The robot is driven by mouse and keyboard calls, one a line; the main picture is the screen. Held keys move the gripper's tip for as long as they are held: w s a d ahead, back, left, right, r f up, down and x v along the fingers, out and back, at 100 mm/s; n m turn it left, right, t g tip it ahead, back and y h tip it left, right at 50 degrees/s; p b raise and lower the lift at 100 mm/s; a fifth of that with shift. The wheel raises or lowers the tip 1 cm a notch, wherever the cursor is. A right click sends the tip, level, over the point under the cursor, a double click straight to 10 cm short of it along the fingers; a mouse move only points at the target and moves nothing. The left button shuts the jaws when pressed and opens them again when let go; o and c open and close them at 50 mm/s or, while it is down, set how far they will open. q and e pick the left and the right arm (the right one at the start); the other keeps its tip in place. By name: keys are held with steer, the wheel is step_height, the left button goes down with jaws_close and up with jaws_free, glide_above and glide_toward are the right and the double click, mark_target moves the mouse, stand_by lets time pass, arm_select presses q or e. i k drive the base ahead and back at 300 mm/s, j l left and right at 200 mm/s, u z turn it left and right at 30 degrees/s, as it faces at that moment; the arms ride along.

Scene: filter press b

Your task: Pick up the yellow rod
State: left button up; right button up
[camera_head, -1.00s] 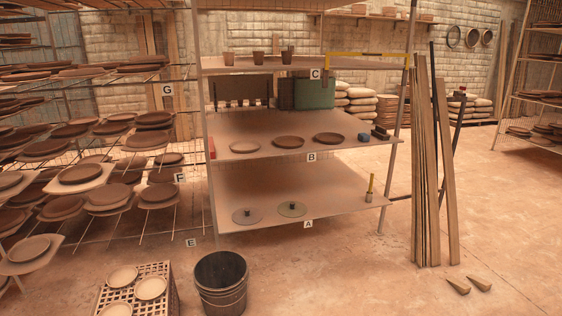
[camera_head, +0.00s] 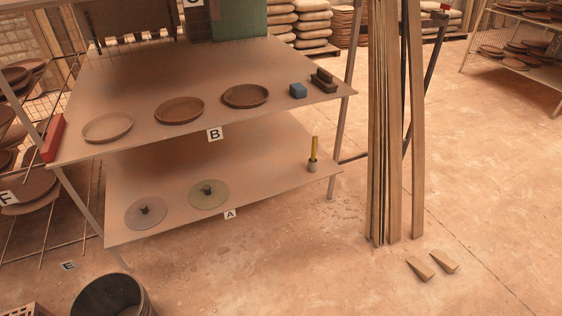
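The yellow rod (camera_head: 314,148) stands nearly upright at the right end of the lower shelf A (camera_head: 262,187). Its lower end is in a small grey holder (camera_head: 312,167). Nothing is touching the rod from the side. Neither of my grippers shows in the head view.
Shelf B (camera_head: 150,92) above holds brown plates (camera_head: 180,110), a blue block (camera_head: 298,90), dark blocks (camera_head: 323,80) and a red object (camera_head: 53,138). Shelf A also bears two discs (camera_head: 208,194). Planks (camera_head: 380,130) lean at right. A bucket (camera_head: 110,298) and wedges (camera_head: 420,268) are on the floor.

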mark_target(315, 138)
steer(key=i+l+z, duration=0.1)
steer(key=i, duration=0.4)
steer(key=i+l+z, duration=0.15)
steer(key=i, duration=0.35)
